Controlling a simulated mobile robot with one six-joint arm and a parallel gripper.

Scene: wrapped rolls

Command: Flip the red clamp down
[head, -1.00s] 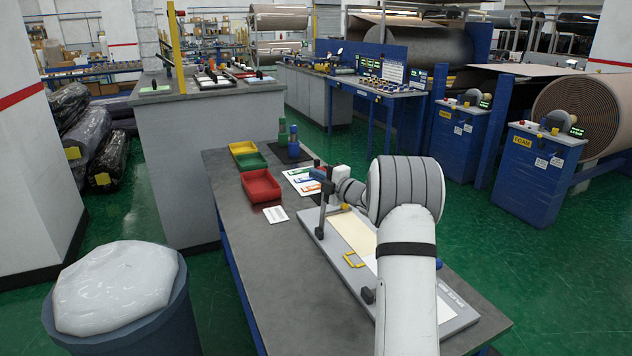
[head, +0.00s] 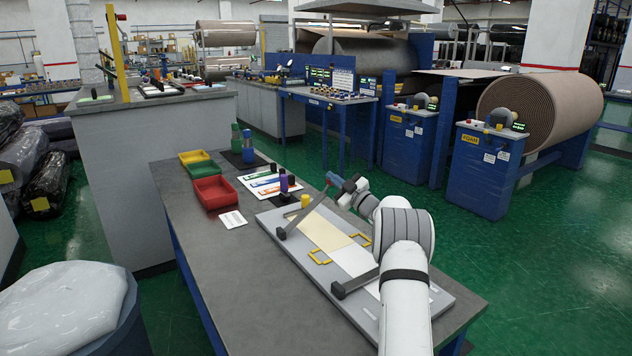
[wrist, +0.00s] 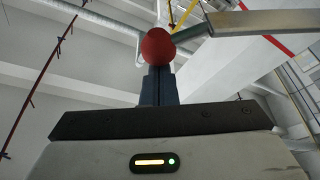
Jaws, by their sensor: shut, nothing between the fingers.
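The clamp board (head: 272,219) lies on the grey table, with a cream sheet (head: 325,235) on it. The far clamp's dark bar (head: 305,212) slants up and right from its pivot at the board's left edge. Its red knob (wrist: 158,47) is right at my fingertips in the wrist view, with the bar (wrist: 255,24) running off to the right. My gripper (head: 333,181) is shut with nothing between its fingers; its tips appear to touch the knob. A second dark clamp bar (head: 355,281) lies low across the near part of the board, partly hidden by my arm.
Yellow handles (head: 320,257) and a yellow knob (head: 305,201) are on the board. A red bin (head: 214,192), a green bin (head: 202,169), a card (head: 270,183) and bottles (head: 249,147) stand behind. The table's left front is clear.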

